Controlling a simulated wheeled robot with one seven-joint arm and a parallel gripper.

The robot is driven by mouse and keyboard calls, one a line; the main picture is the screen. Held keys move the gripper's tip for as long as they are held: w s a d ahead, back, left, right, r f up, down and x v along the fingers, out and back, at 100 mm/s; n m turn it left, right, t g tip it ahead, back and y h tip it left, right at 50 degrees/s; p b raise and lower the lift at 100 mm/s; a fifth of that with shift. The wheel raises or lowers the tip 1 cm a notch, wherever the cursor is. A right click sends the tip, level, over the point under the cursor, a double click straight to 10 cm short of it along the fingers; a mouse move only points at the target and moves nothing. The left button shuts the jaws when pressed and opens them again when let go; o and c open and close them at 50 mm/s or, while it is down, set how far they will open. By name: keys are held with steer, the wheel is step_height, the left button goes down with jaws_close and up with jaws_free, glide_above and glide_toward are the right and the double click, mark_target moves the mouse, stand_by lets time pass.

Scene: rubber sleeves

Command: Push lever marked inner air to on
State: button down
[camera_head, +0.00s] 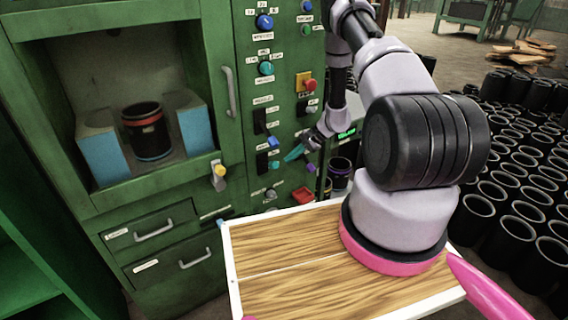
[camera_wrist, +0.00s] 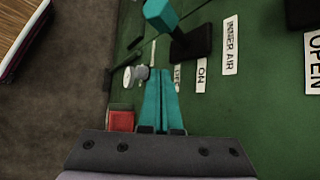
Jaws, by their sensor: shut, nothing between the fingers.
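The inner air lever has a black base (camera_wrist: 190,42) and a teal handle (camera_wrist: 160,13) in the wrist view. Its label INNER AIR (camera_wrist: 230,45) is beside it, with an ON label (camera_wrist: 201,76) closer to my fingers and another, partly hidden label next to it. In the head view the lever's teal handle (camera_head: 275,165) sticks out low on the green panel. My gripper (camera_head: 294,153) is just right of this handle there, its teal fingers shut and empty. In the wrist view my gripper (camera_wrist: 160,72) points toward the lever with a visible gap between them.
Another lever with a blue handle (camera_head: 272,142) sits above it. A pale round knob (camera_wrist: 133,76) and a red box (camera_wrist: 120,118) are close to my fingers. A wooden-topped table (camera_head: 290,270) stands in front; black sleeves (camera_head: 505,235) fill the right.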

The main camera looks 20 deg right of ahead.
steer(key=w+v, duration=0.1)
steer(key=v, duration=0.5)
steer(key=shift+r, duration=0.15)
steer(key=shift+a, duration=0.1)
steer(key=s+a+r+n+h, duration=0.1)
steer(key=s+a+r+n, duration=0.15)
steer(key=r, duration=1.35)
steer(key=s+a+r+n+h, duration=0.15)
steer(key=s+a+r, duration=0.25)
steer(key=r, duration=1.2)
steer(key=s+r+n+t+h, duration=0.2)
steer(key=s+r, duration=0.6)
steer(key=s, duration=0.4)
steer(key=s+r+n+t+h, duration=0.2)
steer(key=s+r, duration=0.6)
steer(key=s, duration=0.4)
steer(key=shift+s+a+r+t, duration=0.15)
steer(key=shift+s+a+t, duration=0.05)
steer(key=shift+a+t, duration=0.2)
